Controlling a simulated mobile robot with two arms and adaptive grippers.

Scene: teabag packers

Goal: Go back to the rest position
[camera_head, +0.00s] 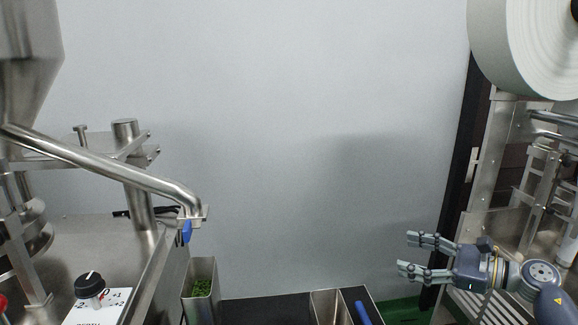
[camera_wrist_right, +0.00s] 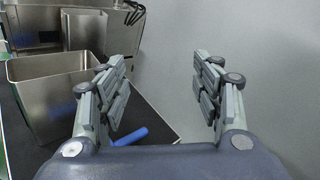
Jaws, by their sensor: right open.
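My right gripper (camera_head: 408,255) is at the lower right of the head view, pointing left, with its two fingers spread apart and nothing between them. In the right wrist view its fingers (camera_wrist_right: 166,88) are also apart and empty. My left gripper does not show in either view.
A metal container with green contents (camera_head: 200,288) stands at bottom left centre, beside the steel machine (camera_head: 75,250). An empty-looking metal container (camera_head: 328,308) and a blue object (camera_head: 363,313) are at bottom centre. A machine with a large white roll (camera_head: 520,45) is at right.

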